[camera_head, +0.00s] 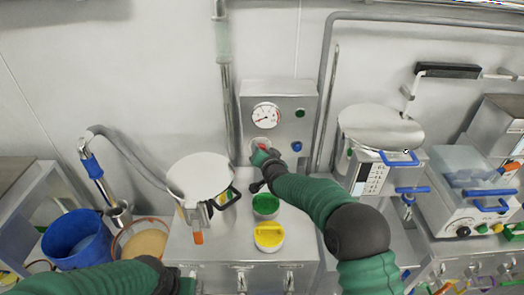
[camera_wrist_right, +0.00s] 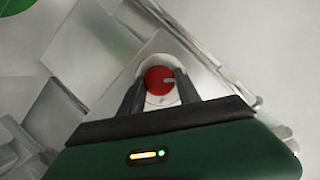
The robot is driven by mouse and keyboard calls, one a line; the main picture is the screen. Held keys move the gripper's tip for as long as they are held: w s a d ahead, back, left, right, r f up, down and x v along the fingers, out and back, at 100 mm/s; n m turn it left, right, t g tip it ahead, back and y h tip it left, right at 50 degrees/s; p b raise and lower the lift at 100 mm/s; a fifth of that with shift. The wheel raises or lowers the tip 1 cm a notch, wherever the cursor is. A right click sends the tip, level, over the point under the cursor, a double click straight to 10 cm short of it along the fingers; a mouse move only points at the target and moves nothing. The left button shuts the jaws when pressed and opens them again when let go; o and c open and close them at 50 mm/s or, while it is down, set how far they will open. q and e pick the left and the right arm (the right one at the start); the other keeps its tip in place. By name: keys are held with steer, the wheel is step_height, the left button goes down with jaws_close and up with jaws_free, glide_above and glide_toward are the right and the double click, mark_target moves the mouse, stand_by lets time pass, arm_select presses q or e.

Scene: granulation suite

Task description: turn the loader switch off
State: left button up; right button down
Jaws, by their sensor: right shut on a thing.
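The loader switch is a red round knob (camera_wrist_right: 159,82) on a pale round plate, with a light pointer mark toward the right of the wrist picture. My right gripper (camera_wrist_right: 160,76) has its two dark fingers on either side of the knob and is shut on it. In the head view my right gripper (camera_head: 261,149) is at the lower part of the grey control panel (camera_head: 284,96), below the gauge (camera_head: 266,115), and hides most of the switch. My left arm crosses the bottom left of the head view; its gripper is not in view.
A green-lidded pot (camera_head: 265,205) and a yellow-lidded pot (camera_head: 269,236) stand on the bench below my right arm. A lidded steel vessel (camera_head: 200,177) stands to the left, with a blue bucket (camera_head: 76,239) beyond. Machines with blue handles fill the right.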

steer(key=shift+s+a+f, duration=0.2)
steer(key=shift+s+f, duration=0.05)
steer(key=shift+f, duration=0.35)
steer(key=c, duration=1.2)
jaws_free()
steer(key=o, duration=0.3)
steer(key=shift+w+r, duration=0.1)
steer(key=shift+w, duration=0.1)
steer(key=shift+o, duration=0.2)
steer(key=shift+r, duration=0.15)
steer(key=shift+r, duration=0.1)
steer(key=b+v, duration=0.1)
steer(key=v, duration=1.5)
steer(key=shift+s, duration=0.3)
steer(key=shift+d, duration=0.1)
